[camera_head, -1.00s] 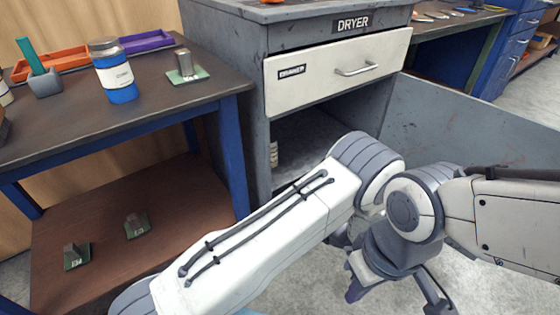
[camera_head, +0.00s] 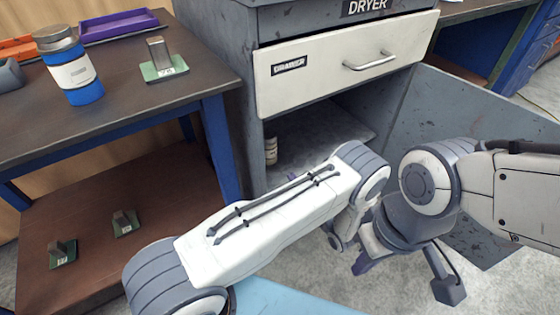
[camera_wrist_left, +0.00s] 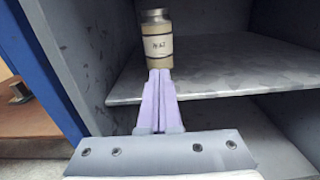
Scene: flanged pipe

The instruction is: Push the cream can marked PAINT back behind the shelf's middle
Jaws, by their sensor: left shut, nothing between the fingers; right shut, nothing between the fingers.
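The cream can (camera_wrist_left: 157,42) with a pale label stands upright on the cabinet's inner shelf (camera_wrist_left: 225,68), close to the left wall, in the left wrist view. Its lettering is too small to read surely. In the head view only part of the can (camera_head: 271,150) shows inside the opening under the drawer. My left gripper (camera_wrist_left: 159,76) is shut and empty, its purple fingertips at the can's lower front; I cannot tell whether they touch. In the head view my left forearm hides most of it. My right gripper (camera_head: 362,265) is shut and empty, low in front of the cabinet.
The dryer cabinet's drawer (camera_head: 340,62) is above the opening. An open grey door panel (camera_head: 470,130) stands to the right. The left table (camera_head: 120,110) holds a blue-and-white jar (camera_head: 72,72) and a metal block on a green base (camera_head: 160,62); its lower shelf holds two more blocks.

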